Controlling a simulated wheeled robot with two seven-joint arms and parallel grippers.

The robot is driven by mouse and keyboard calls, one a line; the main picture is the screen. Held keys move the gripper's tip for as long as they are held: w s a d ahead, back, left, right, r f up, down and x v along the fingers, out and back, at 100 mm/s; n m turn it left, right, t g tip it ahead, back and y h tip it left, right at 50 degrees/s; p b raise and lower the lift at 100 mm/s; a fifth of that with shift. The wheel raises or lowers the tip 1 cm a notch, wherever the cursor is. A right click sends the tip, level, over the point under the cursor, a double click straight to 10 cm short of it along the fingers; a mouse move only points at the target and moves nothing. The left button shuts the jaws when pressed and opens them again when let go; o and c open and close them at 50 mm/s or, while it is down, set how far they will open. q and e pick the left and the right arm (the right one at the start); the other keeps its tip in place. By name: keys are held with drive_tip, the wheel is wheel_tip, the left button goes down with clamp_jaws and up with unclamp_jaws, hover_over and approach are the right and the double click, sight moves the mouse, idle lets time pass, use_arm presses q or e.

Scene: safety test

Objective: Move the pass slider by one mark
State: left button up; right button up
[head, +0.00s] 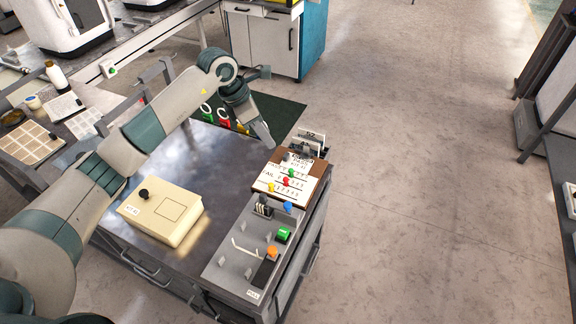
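The slider board (318,185) is a brown panel with white printed rows at the right end of the grey work table. One row reads FAIL; the row above it is partly covered by small parts, and I cannot read it surely as PASS. Which one is the pass slider is too small to tell. My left gripper (268,143) points down above the table, just behind and left of the board, apart from it. Its fingers are too small to tell open from shut. My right gripper is out of view.
A grey fixture panel (232,262) with blue, green and orange parts lies in front of the board. A cream box (160,218) with a black knob stands left. A dark green mat (285,112) with coloured rings lies behind. Open floor is to the right.

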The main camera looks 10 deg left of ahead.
use_arm(q)
drive_tip(key=p, duration=0.4)
approach(291, 170)
drive_tip(key=x, duration=0.6)
drive_tip(key=shift+a, duration=0.1)
drive_tip(key=shift+x, duration=0.85)
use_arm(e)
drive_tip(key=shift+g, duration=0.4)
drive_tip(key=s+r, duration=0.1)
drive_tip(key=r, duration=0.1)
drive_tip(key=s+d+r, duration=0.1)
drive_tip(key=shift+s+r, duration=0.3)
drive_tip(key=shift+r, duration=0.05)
use_arm(q)
drive_tip(key=shift+c, duration=0.3)
clamp_jaws()
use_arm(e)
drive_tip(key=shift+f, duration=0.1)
